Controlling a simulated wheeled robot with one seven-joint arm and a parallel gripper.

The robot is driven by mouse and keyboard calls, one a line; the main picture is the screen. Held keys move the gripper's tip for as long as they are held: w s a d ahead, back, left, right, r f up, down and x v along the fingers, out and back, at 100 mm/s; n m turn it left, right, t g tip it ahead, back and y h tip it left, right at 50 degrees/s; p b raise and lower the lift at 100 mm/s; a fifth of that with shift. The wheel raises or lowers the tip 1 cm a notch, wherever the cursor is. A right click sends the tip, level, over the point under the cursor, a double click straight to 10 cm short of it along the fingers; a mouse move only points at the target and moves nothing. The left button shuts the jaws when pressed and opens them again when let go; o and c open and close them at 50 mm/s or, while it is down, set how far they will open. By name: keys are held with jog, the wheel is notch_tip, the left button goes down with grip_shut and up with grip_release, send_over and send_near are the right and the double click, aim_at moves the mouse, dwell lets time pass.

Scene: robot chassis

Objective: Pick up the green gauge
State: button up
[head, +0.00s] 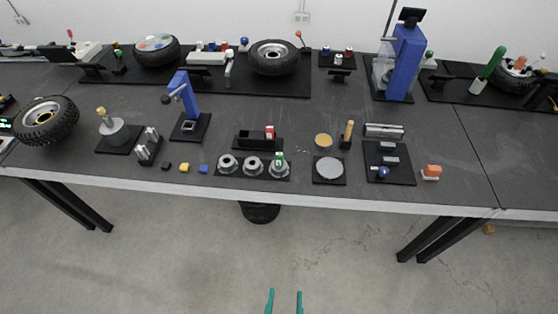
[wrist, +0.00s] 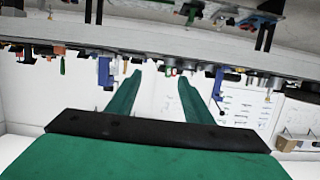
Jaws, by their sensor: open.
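A small green piece with a white part (head: 279,158) stands on the rightmost of three grey rings, on a black plate near the table's front edge in the head view; it looks like the green gauge. A longer green handle-like piece (head: 490,64) leans at the back right. My gripper (head: 285,301) shows as two teal fingertips at the bottom of the head view, over the floor and well in front of the table. In the wrist view my gripper (wrist: 153,72) is open and empty, with the scene upside down. I cannot pick out the gauge there.
The dark table (head: 350,95) holds many parts. A black tray (head: 243,142) stands just behind the rings. A disc on a black plate (head: 329,181) lies to their right, and small blocks (head: 184,167) to their left.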

jog(key=x, duration=1.1)
jog(key=n+g+y, duration=0.2)
send_near(279, 158)
jog(key=f, duration=0.1)
jog(key=x, duration=1.1)
jog(key=shift+w+r, duration=0.3)
jog(key=c, duration=1.2)
